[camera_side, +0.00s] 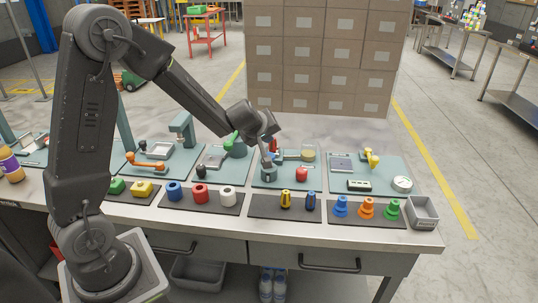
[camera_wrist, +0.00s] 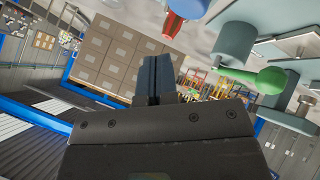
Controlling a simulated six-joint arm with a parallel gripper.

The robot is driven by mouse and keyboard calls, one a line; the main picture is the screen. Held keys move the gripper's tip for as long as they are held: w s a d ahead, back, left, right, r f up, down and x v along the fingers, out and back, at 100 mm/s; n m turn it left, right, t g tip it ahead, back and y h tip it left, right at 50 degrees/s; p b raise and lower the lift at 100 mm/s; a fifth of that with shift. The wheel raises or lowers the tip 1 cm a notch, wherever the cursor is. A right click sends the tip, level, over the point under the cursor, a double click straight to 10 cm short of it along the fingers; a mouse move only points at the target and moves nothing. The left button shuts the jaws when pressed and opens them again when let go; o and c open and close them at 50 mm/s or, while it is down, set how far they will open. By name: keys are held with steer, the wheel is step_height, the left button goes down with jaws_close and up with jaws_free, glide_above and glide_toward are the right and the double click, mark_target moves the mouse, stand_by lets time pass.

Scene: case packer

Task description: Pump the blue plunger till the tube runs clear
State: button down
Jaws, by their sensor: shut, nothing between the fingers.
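A small blue part (camera_side: 270,126), perhaps the plunger's top, shows beside my wrist in the side view, with a red part (camera_side: 274,145) below it. In the wrist view a blue rounded piece (camera_wrist: 192,7) and a red piece (camera_wrist: 173,24) show at the top edge, beyond my fingertips. My gripper (camera_wrist: 154,62) is shut and empty, its fingers together. In the side view it is over the middle teal mat (camera_side: 283,184), close to a grey-green cylinder (camera_side: 268,172); I cannot tell whether it touches anything. A small jar (camera_side: 309,156) with yellowish contents stands at the right. I cannot make out the tube clearly.
A red knob (camera_side: 301,174) sits on the same mat. A green-ended device (camera_side: 235,143) stands close on the left. Dark trays with coloured pieces line the bench front, and a grey bin (camera_side: 423,211) sits at the right end. Stacked cartons (camera_side: 322,60) rise behind.

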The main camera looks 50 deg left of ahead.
steer(key=shift+r, duration=1.3)
steer(key=shift+d+r, duration=0.2)
steer(key=s+d+r+m+t+h, duration=0.1)
steer(key=s+d+r+m+h, duration=0.65)
steer(key=d, duration=0.65)
steer(key=s+m+g+y, duration=0.3)
steer(key=s+m, duration=0.4)
steer(key=s, duration=1.3)
steer(key=shift+s+d+r+g, duration=0.25)
steer(key=shift+d+r+g, duration=0.05)
steer(key=shift+d, duration=0.05)
